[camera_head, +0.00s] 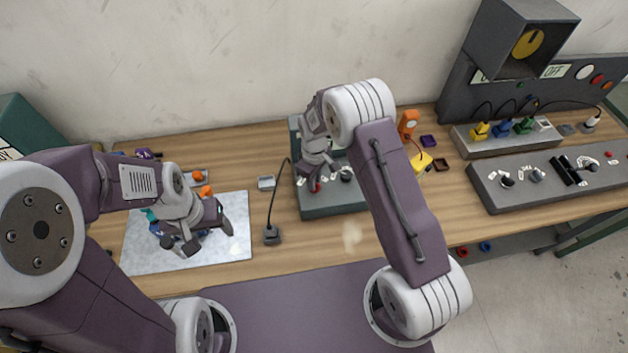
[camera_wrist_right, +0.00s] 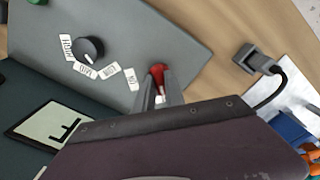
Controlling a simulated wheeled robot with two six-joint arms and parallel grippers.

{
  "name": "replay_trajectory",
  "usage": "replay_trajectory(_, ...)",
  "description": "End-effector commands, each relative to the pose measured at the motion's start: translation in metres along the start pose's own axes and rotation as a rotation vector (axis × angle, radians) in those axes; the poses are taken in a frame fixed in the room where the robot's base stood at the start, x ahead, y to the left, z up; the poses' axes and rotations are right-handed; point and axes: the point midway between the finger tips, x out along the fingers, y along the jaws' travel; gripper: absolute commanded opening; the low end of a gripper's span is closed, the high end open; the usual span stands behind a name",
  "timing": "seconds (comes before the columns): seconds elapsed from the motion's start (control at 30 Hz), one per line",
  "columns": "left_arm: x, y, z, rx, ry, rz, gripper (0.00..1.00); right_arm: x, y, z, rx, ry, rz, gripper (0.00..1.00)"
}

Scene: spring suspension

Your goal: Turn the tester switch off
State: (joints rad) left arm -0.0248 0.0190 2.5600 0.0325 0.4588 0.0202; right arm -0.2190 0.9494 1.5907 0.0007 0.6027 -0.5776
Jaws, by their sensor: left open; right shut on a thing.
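The tester is a dark green-grey box (camera_head: 335,209) on the middle of the table. Its grey sloped panel (camera_wrist_right: 190,40) fills much of the right wrist view. A red switch lever (camera_wrist_right: 157,74) stands on the panel, with a small white label (camera_wrist_right: 131,79) beside it. My right gripper (camera_wrist_right: 160,92) is shut on the red lever; in the head view, the same gripper (camera_head: 316,184) is over the tester's left part. The lever's base is partly hidden by the fingers. My left gripper (camera_head: 206,243) is open over the white mat (camera_head: 236,215).
A black knob (camera_wrist_right: 90,48) with several labels and a display (camera_wrist_right: 52,124) are on the tester. A cable with a dark plug (camera_head: 272,235) lies left of it. A grey control panel (camera_head: 548,187) stands at the right. My right forearm hides the tester's right part.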

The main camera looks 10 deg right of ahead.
Motion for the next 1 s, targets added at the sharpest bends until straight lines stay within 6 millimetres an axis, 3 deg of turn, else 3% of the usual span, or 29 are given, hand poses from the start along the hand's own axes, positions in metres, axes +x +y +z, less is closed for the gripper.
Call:
replay_trajectory(0.27, 0.000, 0.000, 0.000, 0.000, 0.000, 0.000, 0.66, -0.002, 0.001, -0.001, -0.004, 0.004, 0.004, 0.00)
replay_trajectory(0.3, 0.000, 0.000, 0.000, 0.000, 0.000, 0.000, 0.66, -0.002, 0.001, -0.001, -0.004, 0.004, 0.004, 0.23)
replay_trajectory(0.37, 0.000, 0.000, 0.000, 0.000, 0.000, 0.000, 0.66, -0.002, 0.001, -0.001, -0.003, 0.004, 0.004, 0.36)
replay_trajectory(0.7, 0.002, 0.000, 0.000, 0.000, 0.000, 0.000, 0.66, -0.004, 0.001, -0.001, -0.001, 0.003, 0.002, 0.36)
replay_trajectory(1.0, 0.019, 0.000, 0.002, 0.000, 0.000, 0.000, 0.66, -0.064, 0.001, -0.002, -0.002, 0.008, 0.006, 0.36)
